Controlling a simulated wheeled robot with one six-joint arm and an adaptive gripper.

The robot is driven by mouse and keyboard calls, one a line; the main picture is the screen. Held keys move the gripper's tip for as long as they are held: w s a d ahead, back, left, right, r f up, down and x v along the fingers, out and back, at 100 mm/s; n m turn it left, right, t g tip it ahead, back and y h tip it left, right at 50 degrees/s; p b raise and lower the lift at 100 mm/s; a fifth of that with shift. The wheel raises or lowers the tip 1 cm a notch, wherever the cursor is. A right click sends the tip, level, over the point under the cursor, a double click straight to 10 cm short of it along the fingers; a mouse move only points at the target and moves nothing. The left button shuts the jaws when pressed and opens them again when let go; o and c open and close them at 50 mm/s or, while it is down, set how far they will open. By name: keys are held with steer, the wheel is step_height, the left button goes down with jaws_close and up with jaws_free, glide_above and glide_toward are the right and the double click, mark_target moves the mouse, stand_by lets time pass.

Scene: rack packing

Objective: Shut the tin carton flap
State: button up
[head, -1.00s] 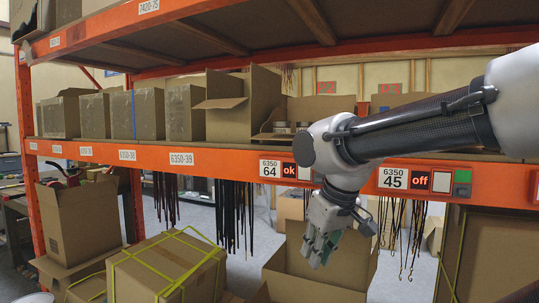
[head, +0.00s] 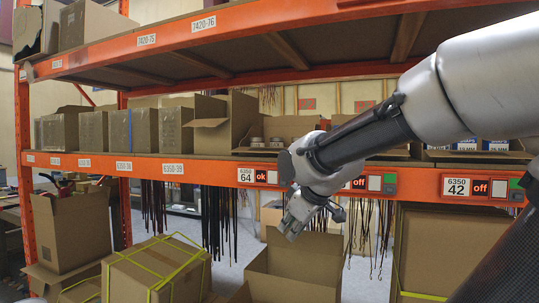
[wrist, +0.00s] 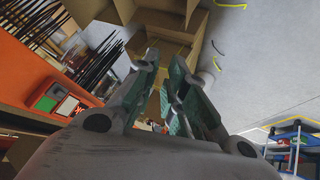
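The tin carton (head: 290,128) stands on the middle shelf behind the label 64. It is open, with a flap standing up at its back and several round tins (head: 275,142) showing low at its front. My gripper (head: 290,228) hangs below and in front of the shelf edge, apart from the carton. In the wrist view my gripper (wrist: 163,62) has its two fingers apart with nothing between them. Part of the carton's right side is close behind my arm in the head view, so its far flap is hard to make out.
The orange shelf beam (head: 205,170) runs across in front of the carton. A taller open carton (head: 230,118) stands left of it. Below are an open empty carton (head: 295,285), a yellow-strapped box (head: 160,270) and hanging dark straps (head: 218,220).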

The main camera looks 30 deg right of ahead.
steer(key=w+d+r+n+t+h, duration=0.1)
steer(key=w+d+r+n+t, duration=0.15)
steer(key=w, duration=0.35)
steer(key=w+d+r+n+t, duration=0.1)
steer(key=w+r+n+t, duration=0.1)
steer(key=w+r+n, duration=0.3)
steer(key=n+t, duration=0.6)
glide_toward(265, 152)
steer(key=w, duration=0.3)
steer(key=shift+h, duration=0.3)
steer(key=w, duration=0.4)
steer(key=w+d, duration=0.1)
steer(key=w, duration=0.2)
steer(key=shift+r, duration=0.35)
steer(key=shift+s, duration=0.1)
jaws_close()
